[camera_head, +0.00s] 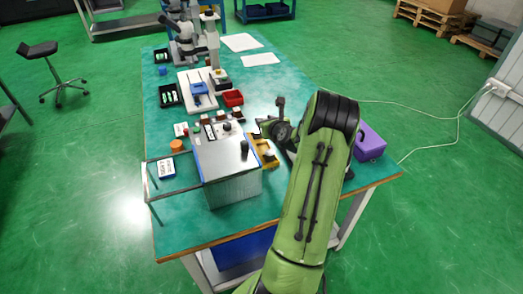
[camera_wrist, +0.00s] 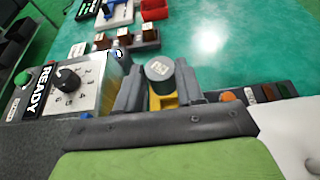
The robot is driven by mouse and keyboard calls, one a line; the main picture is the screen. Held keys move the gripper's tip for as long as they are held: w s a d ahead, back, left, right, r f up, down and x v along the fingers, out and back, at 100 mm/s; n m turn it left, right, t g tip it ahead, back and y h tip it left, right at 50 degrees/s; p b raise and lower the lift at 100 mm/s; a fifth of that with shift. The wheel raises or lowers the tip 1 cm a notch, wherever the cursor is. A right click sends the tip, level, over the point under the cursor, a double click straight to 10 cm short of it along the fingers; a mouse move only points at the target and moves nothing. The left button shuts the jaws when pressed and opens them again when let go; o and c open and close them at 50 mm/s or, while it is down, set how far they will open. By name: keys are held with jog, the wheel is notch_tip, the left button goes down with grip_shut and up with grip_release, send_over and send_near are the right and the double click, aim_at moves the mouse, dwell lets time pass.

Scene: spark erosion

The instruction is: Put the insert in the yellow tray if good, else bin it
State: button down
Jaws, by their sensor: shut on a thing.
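The yellow tray (camera_head: 262,158) lies on the green bench beside the metal-topped box, close to my gripper in the head view. A bit of yellow (camera_wrist: 168,101) shows just below the insert in the wrist view. Whether the insert touches it, I cannot tell.
A metal box (camera_head: 226,160) with a control panel stands left of my gripper; its panel reads READY (camera_wrist: 41,88) beside a black knob (camera_wrist: 67,79). A red tray (camera_head: 233,98) lies farther back. A purple box (camera_head: 370,143) sits right. The bench's back right is clear.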

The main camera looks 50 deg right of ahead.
aim_at(265, 150)
notch_tip(265, 150, down, 10)
jog(key=b, duration=0.3)
jog(key=shift+f, duration=0.1)
jog(key=shift+w, duration=0.1)
jog(key=shift+f, duration=0.15)
jog(key=c, duration=0.7)
grip_release()
jog(key=shift+r, duration=0.25)
jog(key=v, duration=1.2)
jog(key=shift+p, duration=0.45)
